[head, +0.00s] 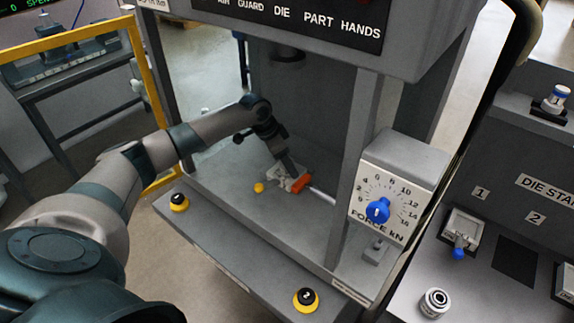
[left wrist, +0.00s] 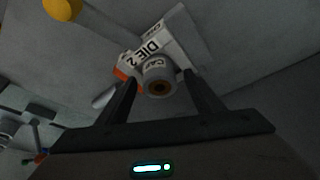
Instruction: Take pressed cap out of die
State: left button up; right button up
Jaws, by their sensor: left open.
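The die, labelled DIE 2 (left wrist: 146,50), sits on the press bed, and a small part of it shows in the head view near an orange piece (head: 300,184). A grey round cap (left wrist: 158,76) with a dark hole ringed in orange-brown is at the die, facing the wrist camera. My left gripper (left wrist: 160,90) is open, with one finger on each side of the cap; I cannot tell whether the fingers touch it. In the head view my left gripper (head: 285,163) points down at the die inside the press. My right gripper is not in view.
The press's right post and the force dial (head: 378,211) stand right of the die. A yellow knob (head: 259,187) is just left of it. Two yellow-ringed buttons (head: 306,298) are on the front ledge. A die station with a blue-knobbed block (head: 459,240) is at right.

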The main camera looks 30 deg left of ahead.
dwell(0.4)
pick_arm(q)
jog(key=c, duration=1.3)
jog(key=shift+r+b, duration=0.45)
jog(key=shift+r, duration=0.1)
jog(key=r, duration=0.1)
jog(key=d+r+b, duration=0.1)
jog(key=r, duration=0.1)
jog(key=shift+d+r+b, duration=0.1)
jog(key=shift+r+b, duration=0.05)
jog(key=shift+b, duration=0.15)
jog(key=d+r+b, duration=0.1)
jog(key=d+r, duration=0.1)
jog(key=d, duration=0.1)
jog(key=s+d+r+b, duration=0.1)
jog(key=d+r, duration=0.1)
jog(key=d, duration=0.2)
jog(key=d+r+b, duration=0.1)
jog(key=d+r, duration=0.1)
jog(key=d, duration=0.1)
jog(key=shift+s+d+r, duration=0.15)
jog(key=shift+d+r, duration=0.1)
jog(key=shift+r, duration=0.05)
